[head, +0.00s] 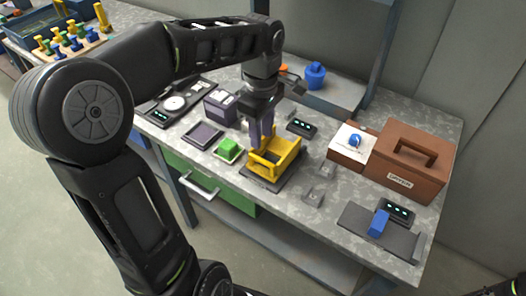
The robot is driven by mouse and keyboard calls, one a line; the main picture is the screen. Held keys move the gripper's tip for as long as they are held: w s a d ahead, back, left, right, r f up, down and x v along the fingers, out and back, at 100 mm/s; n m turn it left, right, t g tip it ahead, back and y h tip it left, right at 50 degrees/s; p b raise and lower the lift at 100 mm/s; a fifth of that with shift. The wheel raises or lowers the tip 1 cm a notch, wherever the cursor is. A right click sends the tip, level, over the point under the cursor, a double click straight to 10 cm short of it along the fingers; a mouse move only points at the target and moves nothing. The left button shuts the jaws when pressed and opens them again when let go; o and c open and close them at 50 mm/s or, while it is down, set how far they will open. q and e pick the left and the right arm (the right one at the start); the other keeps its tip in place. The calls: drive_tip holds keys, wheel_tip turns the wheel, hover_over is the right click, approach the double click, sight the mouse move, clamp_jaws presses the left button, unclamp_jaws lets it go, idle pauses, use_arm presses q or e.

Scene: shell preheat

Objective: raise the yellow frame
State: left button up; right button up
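The yellow frame (276,161) stands on a dark flat base (262,181) near the middle of the grey speckled bench. My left gripper (262,145) reaches down from above to the frame's left side. Its fingers overlap the frame's left wall in the head view. I cannot tell whether they are closed on it or only beside it. My arm hides part of the bench to the left. My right gripper does not show clearly; only a dark piece is at the bottom right corner.
A green block (229,147) on a green tray lies left of the frame. A brown box labelled "DRYER" (408,165), a white-topped box (349,150) and a blue block (379,222) on a dark plate are to the right. Small grey brackets (314,197) lie between.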

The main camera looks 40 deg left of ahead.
sight(262, 159)
use_arm(q)
wheel_tip(262, 159, down, 8)
drive_tip(key=shift+r, duration=0.1)
idle(0.4)
clamp_jaws()
idle(1.3)
